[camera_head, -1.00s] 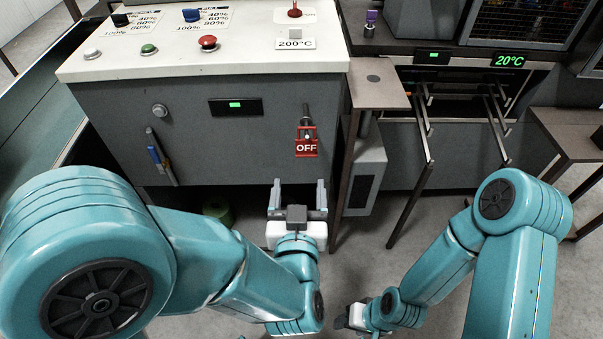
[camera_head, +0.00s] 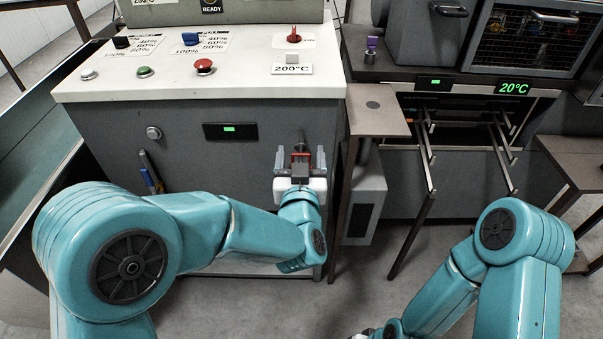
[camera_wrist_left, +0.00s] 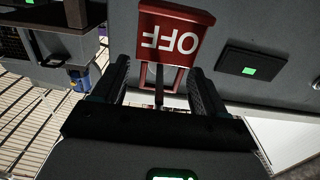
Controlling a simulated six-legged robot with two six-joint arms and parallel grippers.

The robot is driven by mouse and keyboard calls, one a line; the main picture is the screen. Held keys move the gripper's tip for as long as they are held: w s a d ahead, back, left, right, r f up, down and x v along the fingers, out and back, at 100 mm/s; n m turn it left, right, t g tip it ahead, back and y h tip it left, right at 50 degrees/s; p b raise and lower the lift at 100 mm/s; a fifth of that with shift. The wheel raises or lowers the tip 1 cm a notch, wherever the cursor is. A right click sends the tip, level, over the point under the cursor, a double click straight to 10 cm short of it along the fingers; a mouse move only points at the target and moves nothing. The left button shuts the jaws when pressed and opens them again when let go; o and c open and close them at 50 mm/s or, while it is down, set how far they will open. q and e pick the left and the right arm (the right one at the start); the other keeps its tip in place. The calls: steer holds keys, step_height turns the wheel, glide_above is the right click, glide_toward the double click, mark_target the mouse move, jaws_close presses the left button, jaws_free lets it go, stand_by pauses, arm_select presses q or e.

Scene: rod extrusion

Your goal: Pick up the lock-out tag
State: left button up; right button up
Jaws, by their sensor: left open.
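The red lock-out tag (camera_head: 301,157) hangs on the front of the grey machine cabinet, below a dark hasp or pin. In the head view my gripper partly hides it. The left wrist view shows its red plate (camera_wrist_left: 174,34) upside down, with white OFF lettering. My left gripper (camera_head: 300,160) is open in front of the tag, with one finger to each side in the head view. In the wrist view the fingers (camera_wrist_left: 160,80) stand just short of the plate, and I cannot tell whether they touch it. My right gripper (camera_head: 363,333) is mostly cut off at the bottom edge.
The white control panel (camera_head: 120,87) with knobs and buttons juts out above the cabinet front. A small brown side table (camera_head: 376,118) stands just right of the gripper. Metal rails (camera_head: 503,155) stick out farther right. The floor between my arms is clear.

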arm_select(q)
steer(key=shift+w, duration=0.8)
steer(key=c, duration=1.3)
steer(key=shift+r, duration=0.2)
steer(key=shift+r+p, duration=0.5)
steer(key=shift+r, duration=0.1)
steer(key=shift+s, duration=0.2)
